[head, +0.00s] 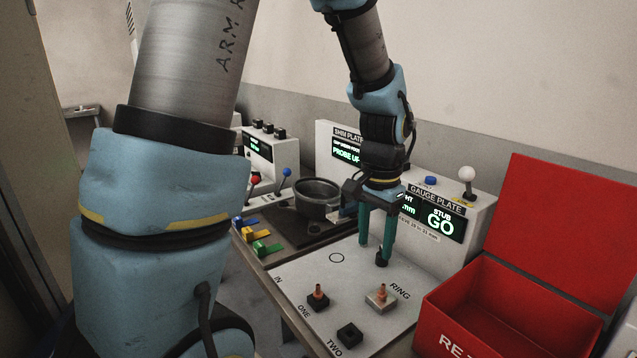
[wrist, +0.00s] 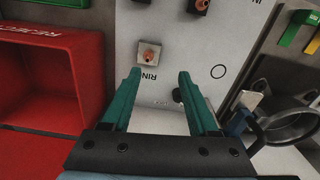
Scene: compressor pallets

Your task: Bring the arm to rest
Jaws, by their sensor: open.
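My gripper (head: 374,252) is open over the back part of the pale plate (head: 292,278), with its two green fingers pointing down. In the wrist view the gripper (wrist: 158,75) has nothing between its fingers. A small dark piece (head: 381,261) shows at the right fingertip; whether they touch I cannot tell. It also shows on the plate in the wrist view (wrist: 179,97). A copper-coloured fitting stands on a metal block (head: 381,302) by the RING label, and another on a black block (head: 318,303) by ONE. The black block (head: 350,336) by TWO looks empty.
A red bin (head: 470,310) with a raised lid stands right of the plate. The gauge plate console (head: 482,212) behind the gripper reads GO. A dark pot (head: 318,192) and coloured clips (head: 262,247) sit to the left. The plate's circle mark (head: 336,258) is bare.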

